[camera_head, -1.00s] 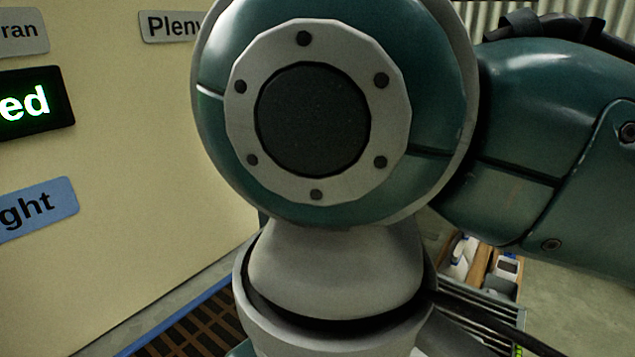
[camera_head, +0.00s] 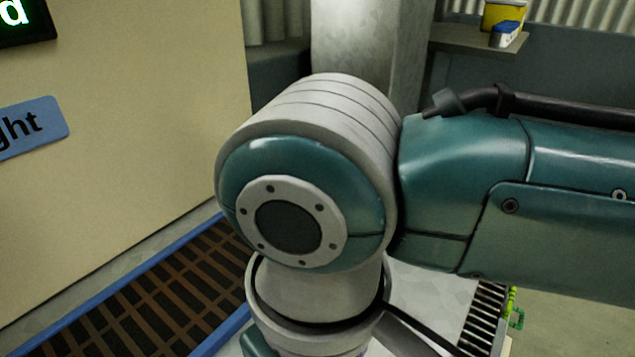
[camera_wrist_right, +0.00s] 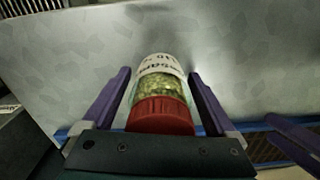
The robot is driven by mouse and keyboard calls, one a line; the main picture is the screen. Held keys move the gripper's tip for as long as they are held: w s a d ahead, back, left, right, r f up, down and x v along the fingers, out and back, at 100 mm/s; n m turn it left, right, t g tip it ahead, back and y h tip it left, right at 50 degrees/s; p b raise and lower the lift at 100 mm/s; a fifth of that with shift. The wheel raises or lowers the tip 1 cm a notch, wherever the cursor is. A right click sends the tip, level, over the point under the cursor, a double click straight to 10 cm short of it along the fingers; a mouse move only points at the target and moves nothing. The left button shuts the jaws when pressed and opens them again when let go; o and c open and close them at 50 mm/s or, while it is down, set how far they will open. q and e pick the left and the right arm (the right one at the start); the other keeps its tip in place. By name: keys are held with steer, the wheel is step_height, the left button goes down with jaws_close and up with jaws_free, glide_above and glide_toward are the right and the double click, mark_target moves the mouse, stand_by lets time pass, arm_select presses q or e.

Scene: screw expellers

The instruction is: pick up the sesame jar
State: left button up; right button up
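The sesame jar (camera_wrist_right: 160,92) shows in the right wrist view. It is a clear jar of greenish-yellow seeds with a red lid and a white printed label. My right gripper (camera_wrist_right: 159,73) is open, with one purple finger on each side of the jar. A narrow gap shows between each finger and the jar. The lid is nearest the gripper's palm, and the palm hides part of it. In the head view my own arm fills the middle, and neither the jar nor a gripper shows there.
A pale grey surface (camera_wrist_right: 60,55) lies behind the jar. The head view shows a cream panel (camera_head: 110,120), a brown grate (camera_head: 130,300) with blue edging, and a shelf (camera_head: 465,38) holding a yellow container (camera_head: 503,14).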

jaws_close()
stand_by(0.5)
